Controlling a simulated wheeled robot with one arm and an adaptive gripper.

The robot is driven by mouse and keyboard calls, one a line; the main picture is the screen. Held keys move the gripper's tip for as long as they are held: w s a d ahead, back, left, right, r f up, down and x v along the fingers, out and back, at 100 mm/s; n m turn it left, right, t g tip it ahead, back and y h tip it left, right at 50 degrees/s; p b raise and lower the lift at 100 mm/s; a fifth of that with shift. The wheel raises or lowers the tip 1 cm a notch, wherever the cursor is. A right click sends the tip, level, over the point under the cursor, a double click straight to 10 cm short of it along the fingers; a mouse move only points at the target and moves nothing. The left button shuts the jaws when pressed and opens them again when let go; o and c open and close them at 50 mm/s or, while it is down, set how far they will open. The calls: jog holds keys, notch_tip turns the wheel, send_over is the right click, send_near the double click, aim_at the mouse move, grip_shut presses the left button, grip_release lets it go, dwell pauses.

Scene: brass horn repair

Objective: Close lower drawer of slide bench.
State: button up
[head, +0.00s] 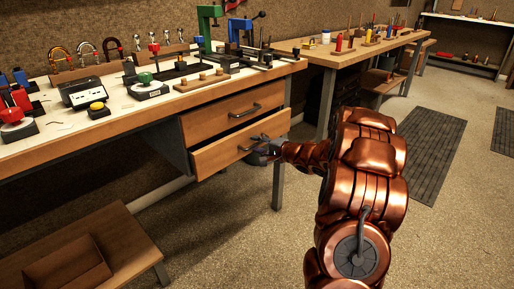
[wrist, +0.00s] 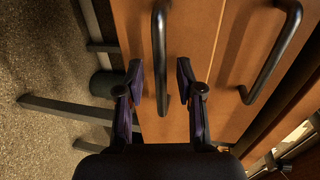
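The slide bench (head: 150,105) has two wooden drawers under its right end. The lower drawer (head: 215,159) seems to stand out a little past the upper drawer (head: 215,121); how far is hard to tell. My gripper (head: 262,143) is at the lower drawer's handle, partly hidden by my arm. In the wrist view, the lower drawer's dark bar handle (wrist: 159,45) lies between the fingertips of my open gripper (wrist: 161,85), with a gap on each side. The upper drawer's handle (wrist: 272,60) is to the right there.
Tools, horn parts and a black box (head: 82,93) crowd the bench top. A bench leg (head: 278,185) stands just below my gripper. A low wooden shelf (head: 125,240) is at the lower left. A second bench (head: 345,55) stands behind. The floor to the right is open, with dark mats (head: 425,150).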

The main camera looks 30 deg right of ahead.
jog(key=shift+w+a+f, duration=0.1)
jog(key=shift+w+a, duration=0.05)
jog(key=shift+w, duration=0.2)
grip_shut()
dwell(0.6)
